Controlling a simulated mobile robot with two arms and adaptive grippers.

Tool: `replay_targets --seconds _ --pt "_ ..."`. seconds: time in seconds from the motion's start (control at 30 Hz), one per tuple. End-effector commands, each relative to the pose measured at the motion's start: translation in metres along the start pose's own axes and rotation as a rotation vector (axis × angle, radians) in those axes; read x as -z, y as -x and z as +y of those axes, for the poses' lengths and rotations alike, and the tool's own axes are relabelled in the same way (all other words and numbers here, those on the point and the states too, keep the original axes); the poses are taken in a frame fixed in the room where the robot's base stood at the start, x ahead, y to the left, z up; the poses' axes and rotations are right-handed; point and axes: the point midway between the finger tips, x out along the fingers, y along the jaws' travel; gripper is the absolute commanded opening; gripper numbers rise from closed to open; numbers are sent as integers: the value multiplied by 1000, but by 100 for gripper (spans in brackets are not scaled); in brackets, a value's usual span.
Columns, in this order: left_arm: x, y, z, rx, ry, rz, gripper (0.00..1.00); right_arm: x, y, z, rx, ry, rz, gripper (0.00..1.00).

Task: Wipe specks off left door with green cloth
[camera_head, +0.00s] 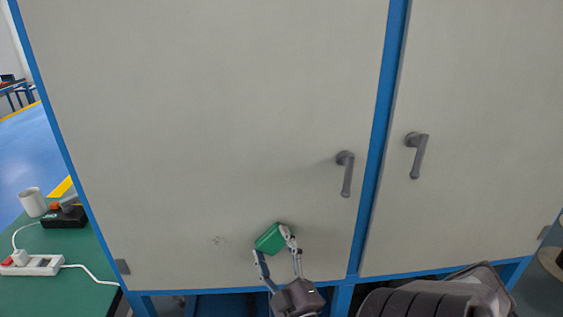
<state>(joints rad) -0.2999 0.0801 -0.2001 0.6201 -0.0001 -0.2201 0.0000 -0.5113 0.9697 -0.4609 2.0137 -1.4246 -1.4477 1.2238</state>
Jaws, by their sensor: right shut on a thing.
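The left door (210,110) is a large pale grey panel in a blue frame, and it is shut. A small patch of dark specks (217,240) shows low on it. My right gripper (271,243) is shut on the green cloth (269,239), which looks like a small folded block. The cloth is just right of the specks, close to the door's lower part; I cannot tell whether it touches the door. My left gripper is not in view.
The left door's handle (346,173) sticks out at its right side. The right door (480,120) has its own handle (417,155). At left, a green table (60,295) holds a white mug (33,202), a black box (65,217) and a power strip (32,265).

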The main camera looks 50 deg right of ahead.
Motion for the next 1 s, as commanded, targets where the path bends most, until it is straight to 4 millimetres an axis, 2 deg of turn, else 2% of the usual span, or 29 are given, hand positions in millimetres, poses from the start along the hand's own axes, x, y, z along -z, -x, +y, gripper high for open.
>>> replay_targets --seconds 1.0 --pt "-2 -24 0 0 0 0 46 43 -17 -41 -3 -4 1 45"
